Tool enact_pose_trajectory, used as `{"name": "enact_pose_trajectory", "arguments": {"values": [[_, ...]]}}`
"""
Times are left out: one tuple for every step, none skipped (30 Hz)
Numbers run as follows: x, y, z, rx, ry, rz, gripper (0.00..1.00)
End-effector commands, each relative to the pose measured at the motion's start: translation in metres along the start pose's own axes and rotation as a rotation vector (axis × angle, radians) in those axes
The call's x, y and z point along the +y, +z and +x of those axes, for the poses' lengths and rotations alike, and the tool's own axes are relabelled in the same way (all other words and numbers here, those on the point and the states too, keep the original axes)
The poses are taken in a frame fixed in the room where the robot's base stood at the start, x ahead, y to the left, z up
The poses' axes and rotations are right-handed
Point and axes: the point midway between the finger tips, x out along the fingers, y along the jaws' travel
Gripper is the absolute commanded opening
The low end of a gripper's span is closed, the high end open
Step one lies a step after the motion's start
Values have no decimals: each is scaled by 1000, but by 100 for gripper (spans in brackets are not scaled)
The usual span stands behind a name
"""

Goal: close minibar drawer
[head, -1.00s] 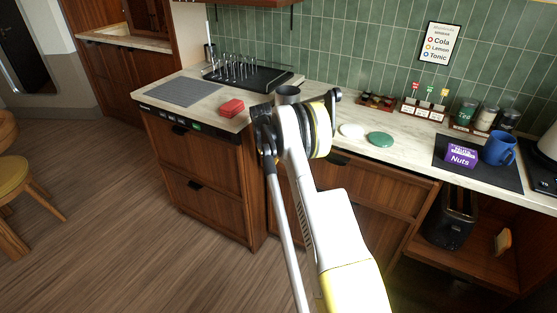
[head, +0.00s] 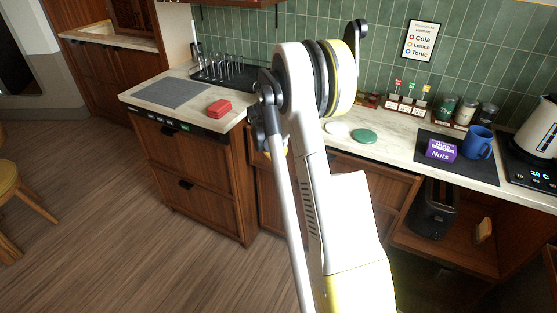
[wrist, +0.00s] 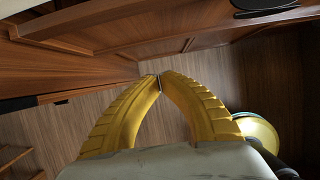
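The wooden drawer unit under the counter's left end shows in the head view, with an upper drawer front (head: 175,150) and a lower drawer front (head: 192,195). Both fronts look flush with the cabinet, and I cannot tell which is the minibar drawer. Dark handles sit on their top edges. My gripper is mostly hidden behind my arm in the head view. In the wrist view its yellow fingers (wrist: 160,82) meet at the tips, with nothing visible between them. A brown wood panel (wrist: 80,72) lies ahead and left of the fingers, apart from them.
The counter holds a red block (head: 219,108), a grey mat (head: 172,94), a green disc (head: 364,136), a purple nuts box (head: 441,150) and a blue mug (head: 478,142). A black toaster (head: 432,208) stands in the open shelf at right. A stool (head: 12,185) stands left; the floor (head: 110,225) between is clear.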

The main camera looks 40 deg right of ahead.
Motion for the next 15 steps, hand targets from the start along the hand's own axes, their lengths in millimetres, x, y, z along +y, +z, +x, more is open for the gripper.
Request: {"name": "enact_pose_trajectory", "arguments": {"values": [[0,0,7,-1,0,0,0],[0,0,12,0,0,0,0],[0,0,19,0,0,1,0],[0,0,24,0,0,1,0],[0,0,31,0,0,1,0],[0,0,39,0,0,1,0],[1,-1,46,0,0,1,0],[1,-1,53,0,0,1,0],[1,-1,62,0,0,1,0],[1,-1,69,0,0,1,0],[1,-1,75,0,0,1,0],[1,-1,84,0,0,1,0],[1,-1,90,0,0,1,0],[1,-1,96,0,0,1,0],[0,-1,103,0,0,1,0]]}}
